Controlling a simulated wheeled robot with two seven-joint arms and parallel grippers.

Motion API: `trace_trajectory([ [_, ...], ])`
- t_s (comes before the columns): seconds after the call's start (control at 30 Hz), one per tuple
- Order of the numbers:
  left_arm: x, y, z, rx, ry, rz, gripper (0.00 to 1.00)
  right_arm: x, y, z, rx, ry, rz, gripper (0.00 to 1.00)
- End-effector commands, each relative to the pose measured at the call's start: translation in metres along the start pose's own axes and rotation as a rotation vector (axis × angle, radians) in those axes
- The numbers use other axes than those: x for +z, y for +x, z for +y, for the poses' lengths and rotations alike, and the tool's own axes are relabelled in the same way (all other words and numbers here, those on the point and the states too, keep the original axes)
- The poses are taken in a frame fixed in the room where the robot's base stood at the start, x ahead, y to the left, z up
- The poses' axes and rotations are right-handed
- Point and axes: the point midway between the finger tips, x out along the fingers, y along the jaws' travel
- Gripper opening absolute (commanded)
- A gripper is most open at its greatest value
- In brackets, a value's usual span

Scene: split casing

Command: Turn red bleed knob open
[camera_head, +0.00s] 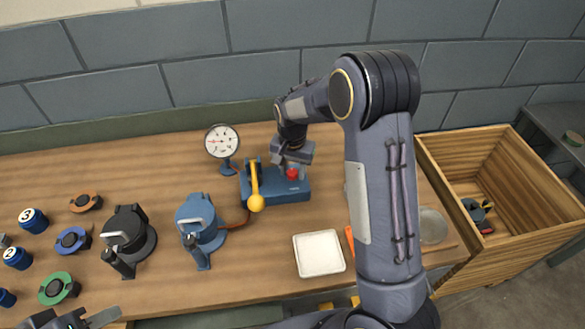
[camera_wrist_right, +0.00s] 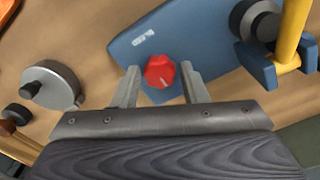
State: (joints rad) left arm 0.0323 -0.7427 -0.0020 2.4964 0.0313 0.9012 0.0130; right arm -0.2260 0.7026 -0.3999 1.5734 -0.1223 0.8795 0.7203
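The red bleed knob (camera_head: 292,173) sits on the blue pump base (camera_head: 262,189) near the back of the table. In the right wrist view the knob (camera_wrist_right: 159,71) lies between the fingertips of my right gripper (camera_wrist_right: 160,84), with a visible gap on either side. My right gripper is open above the base, and in the head view it partly covers the knob's surroundings. My left gripper (camera_head: 75,320) is at the bottom left edge, partly cut off, apart from the knob; its fingers look spread.
A yellow-handled lever (camera_head: 256,187) stands on the base left of the knob. A pressure gauge (camera_head: 222,142), a blue casing (camera_head: 200,225), a black casing (camera_head: 128,238) and a white tray (camera_head: 319,254) are on the table. A wooden crate (camera_head: 500,150) stands at right.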

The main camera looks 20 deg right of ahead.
Motion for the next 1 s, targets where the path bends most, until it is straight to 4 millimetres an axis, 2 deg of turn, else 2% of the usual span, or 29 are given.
trace_trajectory([
  [0.03,0.000,0.000,0.000,0.000,0.000,0.000,0.36,0.000,0.000,0.000,0.000,0.000,0.000,0.33],
  [0.23,0.000,0.000,0.000,0.000,0.000,0.000,0.36,0.000,0.000,0.000,0.000,0.000,0.000,0.08],
  [0.63,0.002,0.004,-0.002,0.000,0.000,0.000,0.36,0.000,0.001,0.000,-0.001,-0.082,-0.002,0.08],
  [1.0,0.007,0.014,-0.006,0.000,0.000,0.000,0.36,0.000,0.001,0.000,-0.001,-0.383,-0.001,0.08],
])
